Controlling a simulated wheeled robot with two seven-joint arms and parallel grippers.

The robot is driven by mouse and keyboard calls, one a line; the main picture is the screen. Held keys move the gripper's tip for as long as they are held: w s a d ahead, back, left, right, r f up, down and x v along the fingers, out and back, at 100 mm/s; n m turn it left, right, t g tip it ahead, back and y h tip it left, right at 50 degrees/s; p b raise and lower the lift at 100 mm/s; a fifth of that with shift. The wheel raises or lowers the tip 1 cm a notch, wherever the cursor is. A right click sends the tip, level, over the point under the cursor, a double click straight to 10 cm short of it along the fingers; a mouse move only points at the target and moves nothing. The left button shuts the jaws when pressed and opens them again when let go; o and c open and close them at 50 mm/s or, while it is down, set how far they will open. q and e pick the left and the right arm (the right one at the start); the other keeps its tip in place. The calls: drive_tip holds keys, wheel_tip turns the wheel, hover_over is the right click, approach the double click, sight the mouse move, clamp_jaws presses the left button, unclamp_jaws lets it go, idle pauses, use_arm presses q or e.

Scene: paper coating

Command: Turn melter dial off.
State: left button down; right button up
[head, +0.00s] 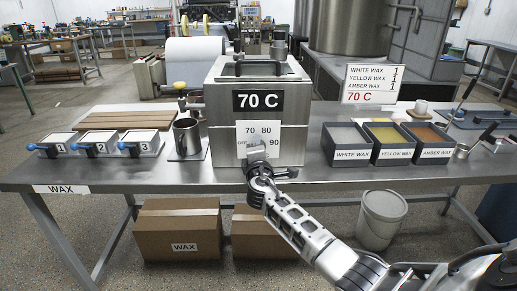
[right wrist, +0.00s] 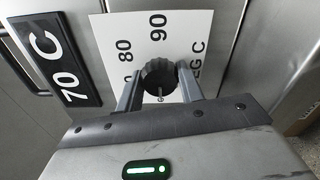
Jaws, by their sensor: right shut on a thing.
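The steel melter (head: 225,90) stands at the middle of the table with a black 70 C plate (head: 262,100) on its front. Below is a white dial card (head: 248,132) marked 70, 80, 90 and OFF. My right gripper (head: 257,163) is at the card and hides the dial in the head view. In the right wrist view, the dark ribbed dial (right wrist: 158,72) sits between the two fingers of my right gripper (right wrist: 159,80), which is shut on it. A small light mark shows on the dial's edge nearest the camera. My left gripper is not in view.
Wax bins (head: 350,156) stand to the right, below a sign (head: 373,84) listing waxes and 70 C. Left are a metal cup (head: 187,138) and several small trays with blue handles (head: 92,146). Boxes (head: 178,230) and a bucket (head: 381,218) are under the table.

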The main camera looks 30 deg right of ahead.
idle(0.4)
drive_tip(key=o, duration=1)
drive_tip(key=v, duration=1.6)
drive_tip(key=shift+s+d, duration=0.1)
drive_tip(key=s+a+f+m+g+y, duration=0.1)
drive_tip(key=s+a+f+m+y, duration=0.1)
drive_tip(key=s+a+f+y, duration=0.35)
drive_tip(key=s+a+f+m+g+y, duration=0.2)
drive_tip(key=s+f, duration=0.1)
drive_tip(key=f, duration=0.6)
drive_tip(key=s+a+f+m+y, duration=0.1)
drive_tip(key=s+a+m, duration=0.1)
drive_tip(key=s+a, duration=0.1)
drive_tip(key=s+a+f+m+g+y, duration=0.1)
drive_tip(key=s+a+f+m+y, duration=0.1)
drive_tip(key=s, duration=0.3)
drive_tip(key=s+a+f+m+y, duration=0.2)
drive_tip(key=s+a+m, duration=0.1)
drive_tip(key=s+a, duration=0.1)
drive_tip(key=shift+s+g, duration=0.2)
drive_tip(key=shift+g, duration=0.2)
